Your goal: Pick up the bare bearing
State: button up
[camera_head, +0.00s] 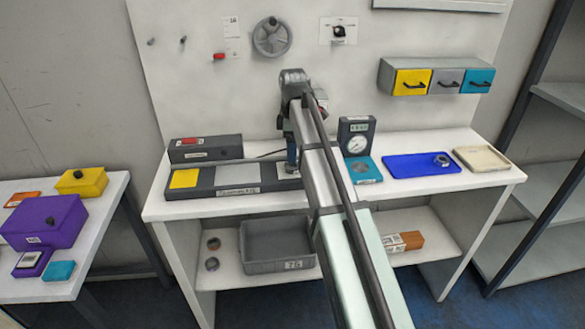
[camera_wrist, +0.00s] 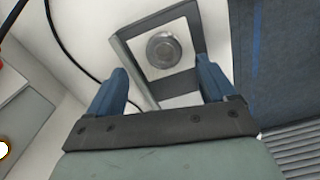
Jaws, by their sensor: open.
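A round grey metal piece with a ring-shaped face, which looks like the bearing (camera_wrist: 163,49), lies on a pale square pad in a dark frame in the wrist view. My gripper (camera_wrist: 162,72) is open, its two blue fingers on either side below the piece in the picture, not touching it. In the head view my gripper (camera_head: 291,158) points down over the right end of the long dark station (camera_head: 225,190); my arm hides part of that end. Another dark ring-like part (camera_head: 441,160) sits on the blue tray (camera_head: 405,168) at the right.
A dial gauge stand (camera_head: 357,140) is just right of my gripper, with a beige tray (camera_head: 482,160) farther right. A dark box (camera_head: 205,149) stands behind the station. Two round parts (camera_head: 212,263) and a grey bin (camera_head: 277,245) are on the lower shelf.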

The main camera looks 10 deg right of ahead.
aim_at(293, 165)
jog(key=shift+s+a+f, duration=0.1)
jog(key=shift+s+f, duration=0.05)
jog(key=shift+f, duration=0.95)
jog(key=shift+s+f, duration=0.15)
jog(key=shift+f, duration=1.45)
jog(key=shift+c, duration=0.5)
jog(key=c, duration=1.2)
